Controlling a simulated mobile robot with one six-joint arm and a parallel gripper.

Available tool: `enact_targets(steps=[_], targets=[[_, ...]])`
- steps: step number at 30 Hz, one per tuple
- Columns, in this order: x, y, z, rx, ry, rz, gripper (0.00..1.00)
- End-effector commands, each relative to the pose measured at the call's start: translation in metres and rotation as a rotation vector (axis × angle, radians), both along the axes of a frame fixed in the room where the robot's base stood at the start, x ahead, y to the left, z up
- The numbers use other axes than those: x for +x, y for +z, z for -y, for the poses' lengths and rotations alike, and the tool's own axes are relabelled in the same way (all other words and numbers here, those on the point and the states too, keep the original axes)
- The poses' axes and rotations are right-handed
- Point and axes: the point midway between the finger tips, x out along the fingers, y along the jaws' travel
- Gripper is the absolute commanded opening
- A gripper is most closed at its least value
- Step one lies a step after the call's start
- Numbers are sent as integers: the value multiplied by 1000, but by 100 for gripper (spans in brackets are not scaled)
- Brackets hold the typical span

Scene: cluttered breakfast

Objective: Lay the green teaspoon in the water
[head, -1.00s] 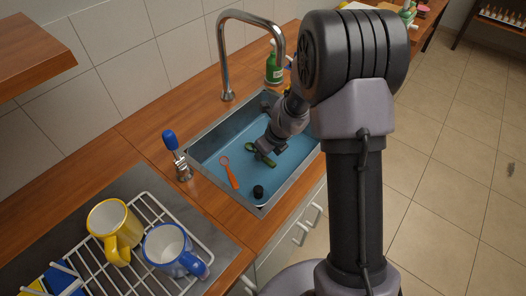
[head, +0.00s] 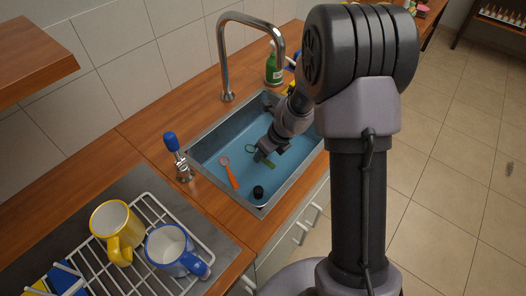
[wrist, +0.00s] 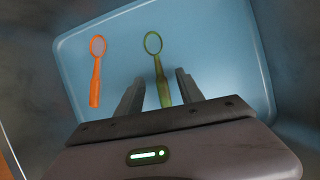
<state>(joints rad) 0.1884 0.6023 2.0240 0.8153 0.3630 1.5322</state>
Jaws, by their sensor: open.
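The green teaspoon (wrist: 158,72) lies in the blue water of the sink, beside an orange spoon (wrist: 96,72). In the head view the green teaspoon (head: 267,161) is partly hidden by my gripper (head: 264,154). In the wrist view my gripper (wrist: 158,90) is open, with one finger on each side of the teaspoon's handle and a gap to both. The water (head: 210,155) fills the basin; its exact surface level is hard to see.
A curved tap (head: 226,60) and a green bottle (head: 273,68) stand behind. A rack (head: 150,212) with a yellow mug (head: 115,225) and a blue mug (head: 170,248) is at left.

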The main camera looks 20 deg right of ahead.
Motion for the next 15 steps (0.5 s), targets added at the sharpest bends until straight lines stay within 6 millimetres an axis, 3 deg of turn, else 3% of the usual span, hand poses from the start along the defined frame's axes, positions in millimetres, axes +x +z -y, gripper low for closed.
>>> enact_targets(steps=[1, 9, 15], targets=[[-4, 20, 3, 0, -1, 1, 44], [-29, 90, 16, 0, -3, 2, 44], [-45, 127, 24, 0, -1, 1, 44]])
